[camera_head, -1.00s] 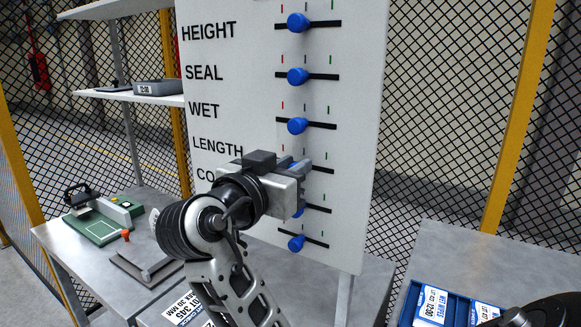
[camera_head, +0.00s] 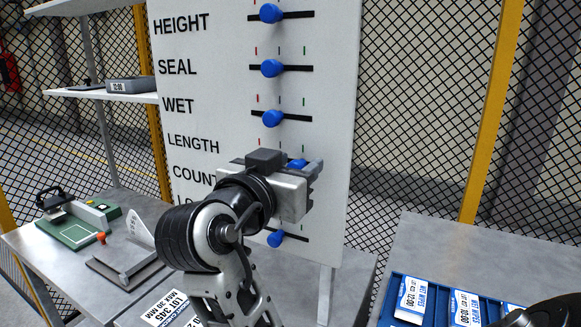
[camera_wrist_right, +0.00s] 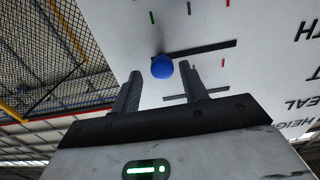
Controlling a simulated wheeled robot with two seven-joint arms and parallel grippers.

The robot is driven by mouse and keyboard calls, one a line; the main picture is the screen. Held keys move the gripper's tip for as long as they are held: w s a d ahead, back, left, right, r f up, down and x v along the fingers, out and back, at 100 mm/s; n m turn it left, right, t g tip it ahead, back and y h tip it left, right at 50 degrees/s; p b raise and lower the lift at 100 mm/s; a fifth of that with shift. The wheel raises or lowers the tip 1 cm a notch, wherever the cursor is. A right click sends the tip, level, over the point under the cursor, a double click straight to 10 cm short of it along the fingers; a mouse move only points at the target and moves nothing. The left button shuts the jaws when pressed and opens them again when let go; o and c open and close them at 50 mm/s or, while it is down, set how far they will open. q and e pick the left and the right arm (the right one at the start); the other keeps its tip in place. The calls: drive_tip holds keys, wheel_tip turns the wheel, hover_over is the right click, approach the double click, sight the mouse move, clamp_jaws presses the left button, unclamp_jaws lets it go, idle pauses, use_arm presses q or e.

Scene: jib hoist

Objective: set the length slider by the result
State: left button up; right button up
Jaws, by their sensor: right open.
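The white slider board (camera_head: 335,60) stands ahead, with rows labelled HEIGHT, SEAL, WET, LENGTH and COUNT, plus a lower label partly hidden. The blue length knob (camera_head: 297,163) shows just above my right gripper (camera_head: 314,175), which hides most of that row in the head view. In the right wrist view, the length knob (camera_wrist_right: 162,67) sits near the green-tick end of its slot (camera_wrist_right: 205,48). My open right gripper (camera_wrist_right: 160,76) has one finger on each side of it, with gaps visible. Whether a fingertip touches it is unclear. My left gripper is out of view.
Blue knobs for height (camera_head: 271,13), seal (camera_head: 272,68) and wet (camera_head: 272,118) sit left of centre. A green-based device (camera_head: 78,230) stands on the left table. A blue bin (camera_head: 392,300) holds labelled packs at right. A mesh fence stands behind.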

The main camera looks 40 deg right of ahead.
drive_tip(key=shift+s+a+f, duration=0.1)
drive_tip(key=shift+s+a, duration=0.05)
drive_tip(key=shift+a, duration=0.35)
use_arm(q)
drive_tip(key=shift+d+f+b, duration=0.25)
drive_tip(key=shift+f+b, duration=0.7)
drive_tip(key=shift+b, duration=1.05)
use_arm(e)
drive_tip(key=v, duration=1.5)
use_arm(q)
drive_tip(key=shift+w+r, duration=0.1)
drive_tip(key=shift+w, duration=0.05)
